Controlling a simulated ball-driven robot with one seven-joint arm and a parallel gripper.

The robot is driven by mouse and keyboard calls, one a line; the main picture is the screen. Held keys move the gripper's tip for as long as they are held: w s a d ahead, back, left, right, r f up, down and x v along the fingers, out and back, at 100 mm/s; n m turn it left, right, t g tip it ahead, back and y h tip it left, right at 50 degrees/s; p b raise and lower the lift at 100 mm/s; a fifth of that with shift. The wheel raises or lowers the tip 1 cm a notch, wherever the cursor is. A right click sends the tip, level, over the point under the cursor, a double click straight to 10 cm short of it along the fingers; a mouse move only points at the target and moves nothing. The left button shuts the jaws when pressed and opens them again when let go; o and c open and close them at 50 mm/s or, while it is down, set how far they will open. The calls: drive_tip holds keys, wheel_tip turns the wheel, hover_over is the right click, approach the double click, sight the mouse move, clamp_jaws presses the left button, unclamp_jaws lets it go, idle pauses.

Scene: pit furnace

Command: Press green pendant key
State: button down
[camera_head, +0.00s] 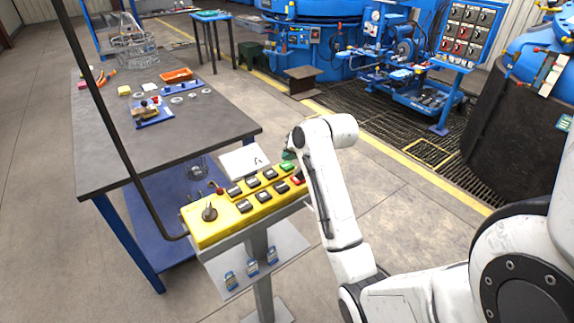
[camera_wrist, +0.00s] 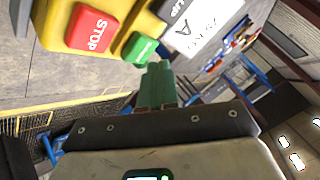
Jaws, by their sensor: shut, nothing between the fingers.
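The yellow pendant box (camera_head: 200,232) rests tilted on a stand, with two rows of dark keys and a dark knob at its left end. Its green key (camera_head: 287,166) is at the far right end, beside a red key (camera_head: 297,179). In the wrist view the green key (camera_wrist: 140,48) is close to the red STOP key (camera_wrist: 88,27). My gripper (camera_wrist: 157,66) has green fingers, shut and empty, with the tips beside the green key's edge. I cannot tell whether they touch it. In the head view my gripper (camera_head: 289,154) is mostly hidden behind my white wrist.
A dark workbench (camera_head: 105,122) with small parts and an orange tray (camera_head: 176,75) stands at left. A white card (camera_head: 244,160) is behind the pendant. A cable (camera_head: 105,120) rises from the box's left end. Blue furnace equipment stands at the back.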

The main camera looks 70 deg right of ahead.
sight(290, 166)
drive_tip(key=shift+f, duration=0.15)
drive_tip(key=shift+f, duration=0.25)
drive_tip(key=shift+f, duration=0.5)
idle(0.8)
drive_tip(key=shift+r, duration=0.1)
drive_tip(key=shift+r+p, duration=0.85)
drive_tip(key=shift+p, duration=0.3)
wheel_tip(290, 166, up, 5)
drive_tip(key=p, duration=0.5)
